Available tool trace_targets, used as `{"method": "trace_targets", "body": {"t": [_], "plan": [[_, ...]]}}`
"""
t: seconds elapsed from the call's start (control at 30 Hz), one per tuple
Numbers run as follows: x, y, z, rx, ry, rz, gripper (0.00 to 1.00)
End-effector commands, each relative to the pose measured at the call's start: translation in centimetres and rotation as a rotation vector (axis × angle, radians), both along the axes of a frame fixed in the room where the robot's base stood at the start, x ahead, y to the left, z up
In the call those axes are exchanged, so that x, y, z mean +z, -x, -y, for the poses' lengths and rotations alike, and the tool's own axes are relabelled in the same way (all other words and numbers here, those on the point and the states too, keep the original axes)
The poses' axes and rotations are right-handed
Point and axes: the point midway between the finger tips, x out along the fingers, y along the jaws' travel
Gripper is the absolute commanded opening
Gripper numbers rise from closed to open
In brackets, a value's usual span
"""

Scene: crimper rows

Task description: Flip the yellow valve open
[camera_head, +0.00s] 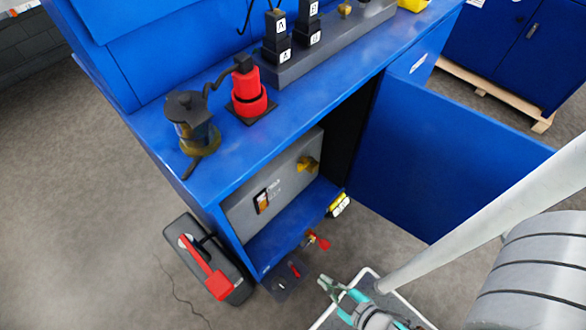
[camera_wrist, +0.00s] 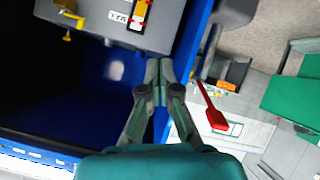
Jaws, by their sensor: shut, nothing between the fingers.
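A yellow part (camera_head: 308,164) sits on the right side of the grey box in the open blue cabinet; it looks like a valve or knob. Yellow metal parts (camera_wrist: 66,8) on the box also show at the top left of the wrist view. A second yellow piece (camera_head: 338,205) is at the cabinet's lower right edge. I cannot tell from its shape which is the valve. My gripper (camera_head: 324,283) is low in front of the cabinet, apart from both. In the wrist view its fingertips (camera_wrist: 165,66) are together with nothing between them.
The blue cabinet door (camera_head: 440,150) stands open on the right. A red lever (camera_wrist: 211,108) is right of my fingers in the wrist view. A grey case with a red handle (camera_head: 208,265) is on the floor at left. A moka pot (camera_head: 190,120) and red stand (camera_head: 248,95) are on top.

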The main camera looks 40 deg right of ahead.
Motion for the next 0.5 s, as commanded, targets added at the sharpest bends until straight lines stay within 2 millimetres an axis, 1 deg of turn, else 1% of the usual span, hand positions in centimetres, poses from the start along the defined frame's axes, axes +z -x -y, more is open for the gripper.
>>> {"method": "trace_targets", "body": {"t": [0.03,0.1,0.2,0.27,0.3,0.33,0.4,0.47,0.5], "plan": [[-2.3,-1.3,0.6,0.005,0.06,-0.031,0.0],[-5.1,-2.7,1.6,0.004,0.151,-0.078,0.0],[-8.5,-5.0,3.4,-0.011,0.284,-0.136,0.0],[-10.2,-6.5,4.6,-0.027,0.365,-0.165,0.0],[-11.1,-7.6,5.3,-0.04,0.421,-0.182,0.0],[-11.6,-8.4,5.9,-0.05,0.463,-0.193,0.0],[-12.6,-10.6,7.3,-0.081,0.56,-0.213,0.0],[-13.0,-12.5,8.5,-0.111,0.643,-0.225,0.0],[-13.1,-13.9,9.2,-0.133,0.699,-0.23,0.0]]}}
